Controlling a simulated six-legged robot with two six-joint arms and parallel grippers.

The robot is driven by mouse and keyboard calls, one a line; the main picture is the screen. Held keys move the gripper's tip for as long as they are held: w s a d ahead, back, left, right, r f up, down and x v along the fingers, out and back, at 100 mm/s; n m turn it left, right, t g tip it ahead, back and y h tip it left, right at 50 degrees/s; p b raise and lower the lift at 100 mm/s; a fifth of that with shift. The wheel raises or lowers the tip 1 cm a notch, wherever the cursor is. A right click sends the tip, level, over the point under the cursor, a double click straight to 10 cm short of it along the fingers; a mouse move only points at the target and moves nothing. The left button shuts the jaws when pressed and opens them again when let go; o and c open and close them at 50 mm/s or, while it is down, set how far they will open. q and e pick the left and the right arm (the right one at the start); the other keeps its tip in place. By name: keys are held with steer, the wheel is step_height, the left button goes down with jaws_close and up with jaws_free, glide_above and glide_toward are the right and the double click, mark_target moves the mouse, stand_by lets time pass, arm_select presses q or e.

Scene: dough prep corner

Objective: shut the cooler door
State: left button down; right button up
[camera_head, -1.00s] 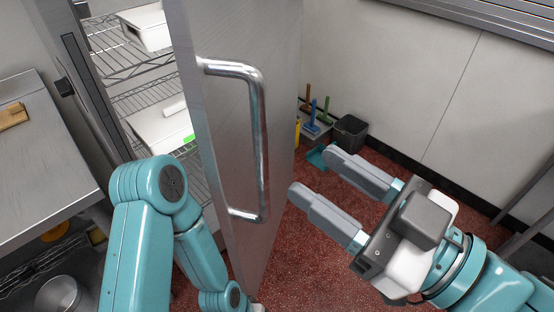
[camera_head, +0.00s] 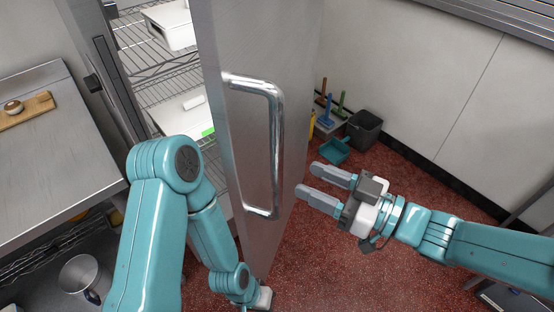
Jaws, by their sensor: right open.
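The cooler door (camera_head: 230,150) is a grey metal panel that stands open, seen nearly edge-on in the middle of the view. Its shiny D-shaped handle (camera_head: 275,150) is on the face turned to the right. My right gripper (camera_head: 312,183) is open and empty, to the right of the door's face near the lower part of the handle, and looks apart from it. My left arm bends down in front of the cooler opening. A pale part of my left gripper (camera_head: 263,298) shows at the door's lower edge, and its fingers are hidden.
Inside the cooler are wire shelves (camera_head: 150,66) with white containers (camera_head: 172,25). A steel table (camera_head: 60,150) with a wooden board (camera_head: 35,108) stands at the left. A dark bin (camera_head: 364,130) and a teal dustpan (camera_head: 334,151) are by the back wall.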

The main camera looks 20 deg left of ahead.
mark_target(276, 165)
steer(key=a, duration=0.2)
steer(key=w+a, duration=0.1)
steer(key=a, duration=0.2)
steer(key=a+p, duration=0.1)
steer(key=a, duration=0.2)
steer(key=shift+w+a, duration=0.15)
jaws_close()
